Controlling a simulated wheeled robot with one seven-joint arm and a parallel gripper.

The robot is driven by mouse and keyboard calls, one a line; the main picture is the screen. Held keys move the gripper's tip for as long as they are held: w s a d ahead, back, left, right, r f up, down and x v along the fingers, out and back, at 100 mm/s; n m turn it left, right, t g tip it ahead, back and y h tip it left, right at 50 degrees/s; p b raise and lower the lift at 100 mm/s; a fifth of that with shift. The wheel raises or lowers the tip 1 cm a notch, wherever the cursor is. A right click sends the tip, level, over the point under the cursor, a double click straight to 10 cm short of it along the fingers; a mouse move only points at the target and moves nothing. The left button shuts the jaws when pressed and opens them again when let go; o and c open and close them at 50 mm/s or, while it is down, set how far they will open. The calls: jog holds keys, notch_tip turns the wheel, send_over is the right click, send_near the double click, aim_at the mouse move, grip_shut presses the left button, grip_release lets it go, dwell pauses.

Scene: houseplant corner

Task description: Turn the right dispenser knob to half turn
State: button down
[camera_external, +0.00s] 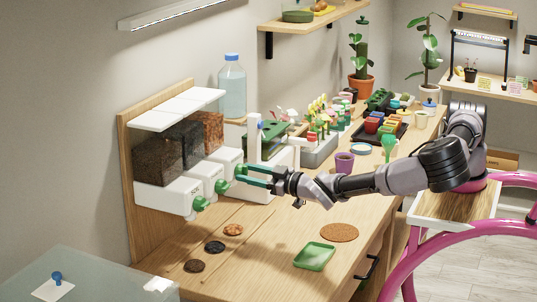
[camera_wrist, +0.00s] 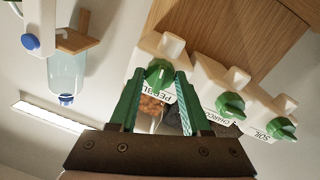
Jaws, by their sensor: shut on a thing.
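The dispenser has three white spouts, each with a green knob. The right dispenser knob (camera_external: 240,170) is at the pebble spout; it also shows in the wrist view (camera_wrist: 158,70), above a label partly reading "PEBBL". My gripper (camera_external: 252,177) reaches it from the right with green fingers. In the wrist view my gripper (camera_wrist: 160,77) has one fingertip on each side of this knob, shut on it. How far the knob is turned is hard to tell. The middle knob (camera_external: 221,187) is at the charcoal spout and the left knob (camera_external: 200,204) at the soil spout.
Small dark and brown discs (camera_external: 214,247) lie on the table below the spouts. A green tray (camera_external: 315,256) and a cork mat (camera_external: 340,232) lie nearer the front edge. A water bottle (camera_external: 232,85) and potted flowers stand beyond the dispenser. The middle charcoal knob (camera_wrist: 231,106) is close to my fingers.

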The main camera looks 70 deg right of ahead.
jog(key=shift+m, duration=0.6)
jog(key=shift+c, duration=1.8)
grip_release()
jog(key=shift+s, duration=0.1)
jog(key=s, duration=1)
jog(key=shift+s+a, duration=0.3)
jog(key=shift+a, duration=0.1)
